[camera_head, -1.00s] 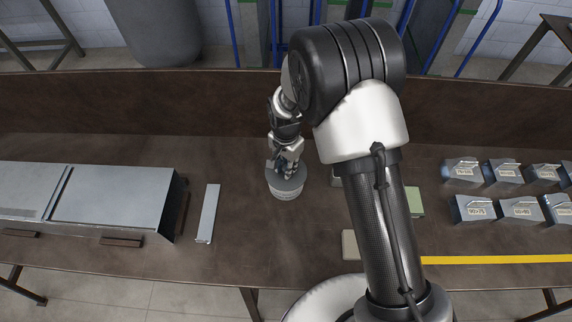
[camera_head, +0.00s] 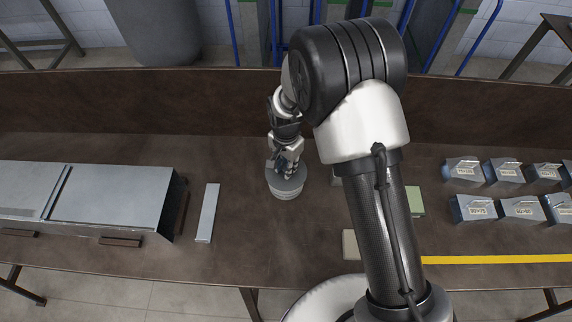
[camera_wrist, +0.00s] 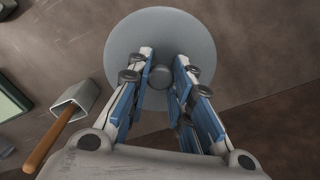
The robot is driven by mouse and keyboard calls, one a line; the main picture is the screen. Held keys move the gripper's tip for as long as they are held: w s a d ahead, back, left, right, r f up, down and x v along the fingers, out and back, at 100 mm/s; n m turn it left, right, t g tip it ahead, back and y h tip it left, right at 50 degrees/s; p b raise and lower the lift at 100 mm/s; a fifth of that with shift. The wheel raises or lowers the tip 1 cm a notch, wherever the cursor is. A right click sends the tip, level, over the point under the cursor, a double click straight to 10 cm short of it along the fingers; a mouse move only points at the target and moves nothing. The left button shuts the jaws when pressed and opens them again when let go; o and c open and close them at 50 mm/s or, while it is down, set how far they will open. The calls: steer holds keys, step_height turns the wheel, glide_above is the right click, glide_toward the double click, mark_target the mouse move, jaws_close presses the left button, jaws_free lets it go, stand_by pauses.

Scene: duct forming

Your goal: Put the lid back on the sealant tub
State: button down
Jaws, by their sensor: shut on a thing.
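The grey round lid (camera_head: 286,184) is on top of the white sealant tub (camera_head: 286,194) on the brown workbench. In the wrist view the lid (camera_wrist: 160,28) appears as a grey disc with a small round knob (camera_wrist: 160,76) at its middle. My gripper (camera_head: 287,166) is above the lid, with its fingers shut on the knob; it also shows in the wrist view (camera_wrist: 160,78). The tub stands upright, and its mouth is hidden under the lid. Whether the lid is fully seated on the rim cannot be told.
A wooden-handled tool (camera_wrist: 68,112) and a green block (camera_head: 414,201) lie to one side. A pale metal strip (camera_head: 207,213) and a large metal box (camera_head: 110,203) are at left. Several small labelled metal pieces (camera_head: 503,172) stand at right. Bench around the tub is mostly clear.

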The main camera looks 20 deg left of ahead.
steer(key=c, duration=1.3)
jaws_free()
steer(key=shift+c, duration=0.2)
steer(key=o, duration=0.5)
steer(key=shift+r, duration=0.1)
steer(key=shift+r+p, duration=2.2)
steer(key=shift+r, duration=1.25)
steer(key=shift+c, duration=0.6)
